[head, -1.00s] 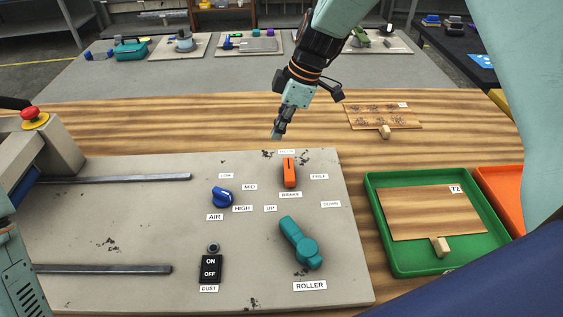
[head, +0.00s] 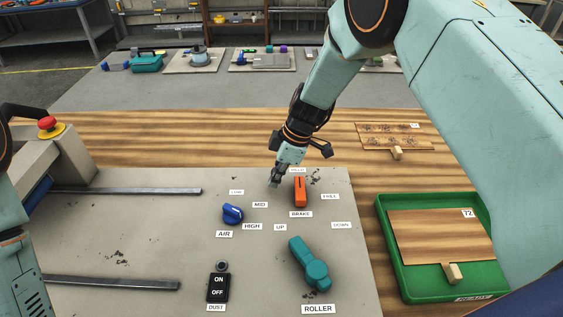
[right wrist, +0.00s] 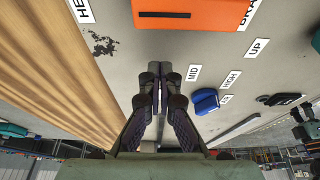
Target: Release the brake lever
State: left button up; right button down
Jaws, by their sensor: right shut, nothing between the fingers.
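The orange brake lever (head: 300,191) stands on the grey press panel (head: 150,225), above the label BRAKE (head: 301,214). A label at its top, partly hidden, and a label FREE (head: 330,196) to its right lie around it. My right gripper (head: 275,183) is shut and empty, just left of the lever's upper end and apart from it. In the right wrist view the closed fingers (right wrist: 156,90) point toward the panel, with the orange lever (right wrist: 190,12) beyond their tips.
A blue AIR knob (head: 233,214), a teal ROLLER lever (head: 310,264) and a black DUST switch (head: 218,286) share the panel. A green tray (head: 400,283) with a wooden board stands to the right. A red emergency button (head: 46,123) is at left.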

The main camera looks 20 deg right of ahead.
aim_at(300, 191)
jog(key=d, duration=0.1)
jog(key=s+d, duration=0.1)
jog(key=d, duration=0.2)
jog(key=shift+s+r+p, duration=0.2)
jog(key=shift+r+p, duration=0.2)
jog(key=shift+w+a+f, duration=0.1)
jog(key=shift+w+f, duration=0.05)
jog(key=shift+w, duration=0.05)
jog(key=shift+s, duration=0.2)
jog(key=shift+w+m+b, duration=0.25)
jog(key=shift+m+b, duration=0.1)
jog(key=shift+m, duration=0.15)
